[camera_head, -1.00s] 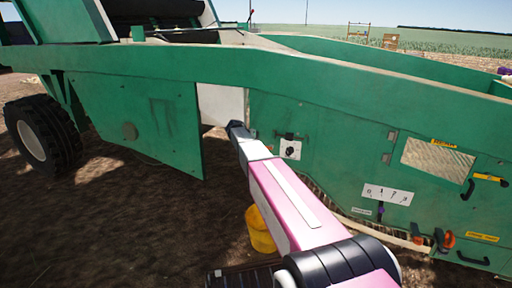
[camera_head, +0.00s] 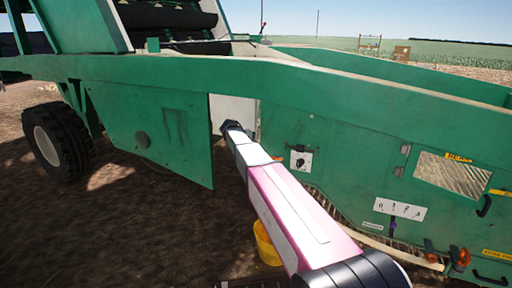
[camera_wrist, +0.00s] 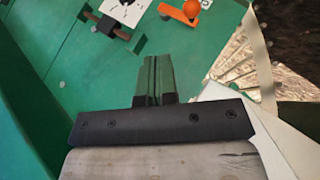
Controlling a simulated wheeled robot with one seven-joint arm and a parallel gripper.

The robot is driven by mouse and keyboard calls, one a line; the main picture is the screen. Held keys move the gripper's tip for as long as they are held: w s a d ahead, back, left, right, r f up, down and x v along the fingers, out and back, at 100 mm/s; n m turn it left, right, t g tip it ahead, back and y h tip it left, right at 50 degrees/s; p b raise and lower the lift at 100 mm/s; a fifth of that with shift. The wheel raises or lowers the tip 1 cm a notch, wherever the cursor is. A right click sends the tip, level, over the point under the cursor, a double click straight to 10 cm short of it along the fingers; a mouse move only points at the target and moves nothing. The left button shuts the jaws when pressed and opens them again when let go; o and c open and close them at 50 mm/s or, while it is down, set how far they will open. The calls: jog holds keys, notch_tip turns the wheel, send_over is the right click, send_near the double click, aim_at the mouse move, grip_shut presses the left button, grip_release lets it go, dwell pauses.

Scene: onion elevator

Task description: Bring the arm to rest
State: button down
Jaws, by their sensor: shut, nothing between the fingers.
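My arm reaches forward from the bottom right in the head view, with its pink and white link toward the green machine (camera_head: 330,135). My gripper (camera_head: 230,126) is at its far end, in front of a pale panel in the gap beside the open-looking green door (camera_head: 165,130). In the wrist view my gripper (camera_wrist: 152,78) shows its two fingers side by side, shut with nothing between them. Its distance from the machine's surface is hard to tell.
A black switch on a white plate (camera_head: 300,160) is right of my gripper. An orange lever (camera_wrist: 185,14) shows in the wrist view. A numbered plate (camera_head: 400,208) is farther right. A yellow bucket (camera_head: 266,243) stands under my arm. Bare soil (camera_head: 130,230) lies at lower left.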

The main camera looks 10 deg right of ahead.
jog(key=shift+s, duration=0.1)
jog(key=s+f+n+y, duration=0.1)
jog(key=s+f+y, duration=0.2)
jog(key=s, duration=0.9)
jog(key=s+f+n+g+y, duration=0.1)
jog(key=s+f+n+y, duration=0.1)
jog(key=s+f, duration=0.7)
jog(key=s+f+n+y, duration=0.2)
jog(key=s+f+y, duration=0.3)
jog(key=s, duration=1)
notch_tip(320, 180, down, 2)
jog(key=shift+s+f+g, duration=0.1)
jog(key=shift+s+g, duration=0.2)
jog(key=shift+s, duration=0.05)
